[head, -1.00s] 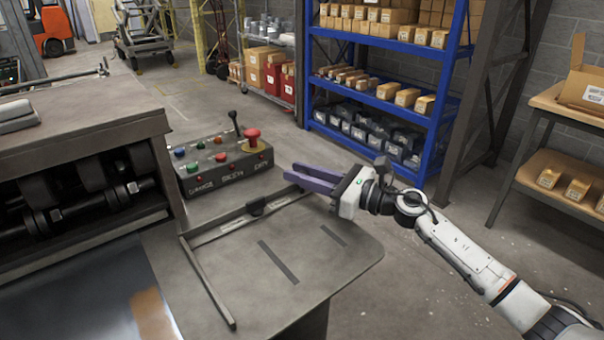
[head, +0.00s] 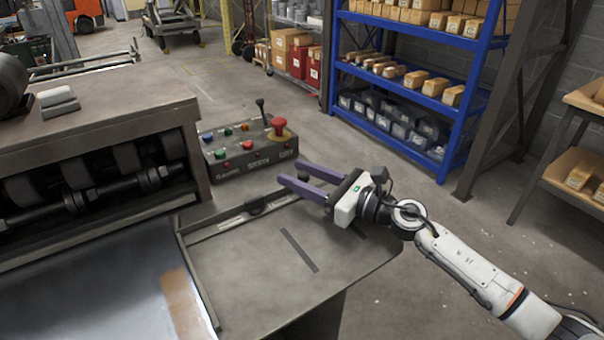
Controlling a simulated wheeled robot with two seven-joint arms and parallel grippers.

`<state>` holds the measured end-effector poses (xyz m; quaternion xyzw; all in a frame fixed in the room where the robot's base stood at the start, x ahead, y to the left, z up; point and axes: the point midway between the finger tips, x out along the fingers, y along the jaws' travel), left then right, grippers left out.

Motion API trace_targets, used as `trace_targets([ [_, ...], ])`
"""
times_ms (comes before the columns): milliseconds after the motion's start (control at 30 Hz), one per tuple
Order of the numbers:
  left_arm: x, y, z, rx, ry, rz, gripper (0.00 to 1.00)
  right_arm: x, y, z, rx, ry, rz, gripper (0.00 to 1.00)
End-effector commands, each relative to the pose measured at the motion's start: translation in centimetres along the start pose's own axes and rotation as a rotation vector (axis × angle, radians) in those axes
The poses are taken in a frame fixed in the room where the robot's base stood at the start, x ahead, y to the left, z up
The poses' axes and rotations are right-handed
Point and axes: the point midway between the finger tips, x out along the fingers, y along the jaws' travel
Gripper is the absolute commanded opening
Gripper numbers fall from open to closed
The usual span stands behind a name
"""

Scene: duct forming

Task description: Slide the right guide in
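The right guide is a long thin metal bar (head: 199,285) on the flat side table (head: 345,262). Its cross rail (head: 225,222) runs back to the right from its far end and carries a dark clamp block (head: 256,207). The bar lies close beside the right edge of the metal sheet (head: 110,290), next to its orange-brown strip (head: 182,305). My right gripper (head: 292,173) is open, its two purple fingers pointing left over the far right end of the rail. Nothing shows between them. I cannot tell whether a finger touches the rail. My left gripper is not in view.
A control box (head: 250,154) with coloured buttons, a red stop knob and a lever stands just behind the fingers. The roller machine (head: 95,165) fills the left. Blue shelving (head: 455,105) stands behind.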

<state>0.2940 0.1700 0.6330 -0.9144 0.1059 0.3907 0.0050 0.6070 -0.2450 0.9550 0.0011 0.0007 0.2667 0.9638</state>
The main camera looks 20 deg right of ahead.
Motion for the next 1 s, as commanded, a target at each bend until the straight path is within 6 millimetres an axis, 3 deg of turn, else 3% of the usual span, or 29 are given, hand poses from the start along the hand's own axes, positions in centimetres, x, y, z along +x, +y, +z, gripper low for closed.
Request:
trace_targets([
  [233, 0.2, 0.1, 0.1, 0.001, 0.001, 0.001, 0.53, -0.8, -0.3, -0.2, -0.002, 0.002, -0.006, 0.4],
  [700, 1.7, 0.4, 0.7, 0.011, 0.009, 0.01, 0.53, -8.5, 0.0, -0.3, 0.0, 0.002, -0.001, 0.4],
  [1000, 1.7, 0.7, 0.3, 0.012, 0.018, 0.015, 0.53, -10.3, 0.0, 0.0, 0.0, 0.001, -0.001, 0.4],
])
